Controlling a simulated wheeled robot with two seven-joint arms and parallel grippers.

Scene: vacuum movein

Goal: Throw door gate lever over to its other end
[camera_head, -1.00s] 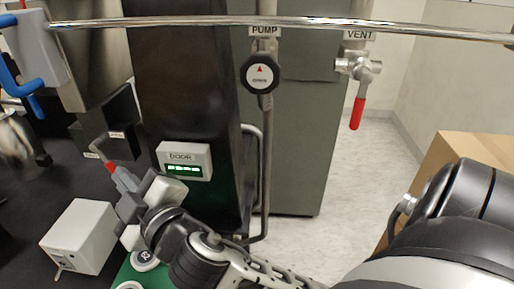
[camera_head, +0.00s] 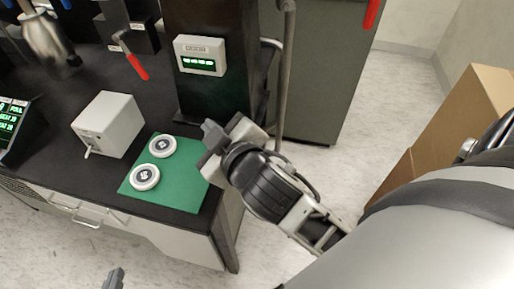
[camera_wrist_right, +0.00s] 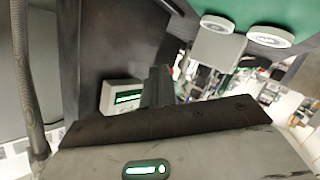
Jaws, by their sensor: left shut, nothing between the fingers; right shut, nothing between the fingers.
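The door gate lever (camera_head: 137,67) has a red grip and juts from a dark block at the back of the black bench, upper left in the head view. Its red grip points down and to the right. My right gripper (camera_head: 210,131) is shut and empty, in front of the DOOR display (camera_head: 200,57) and well right of and nearer than the lever. In the right wrist view its shut fingers (camera_wrist_right: 158,86) show near the DOOR display (camera_wrist_right: 121,97); I cannot make out the lever there. My left gripper (camera_head: 113,279) shows only its shut tip at the bottom edge.
A grey-white box with a small toggle (camera_head: 108,124) stands on the bench left of a green mat (camera_head: 184,190) with two white round buttons (camera_head: 146,177). A dark column (camera_head: 212,92) and a pipe (camera_head: 285,75) stand behind my right gripper. A cardboard box (camera_head: 440,140) is at right.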

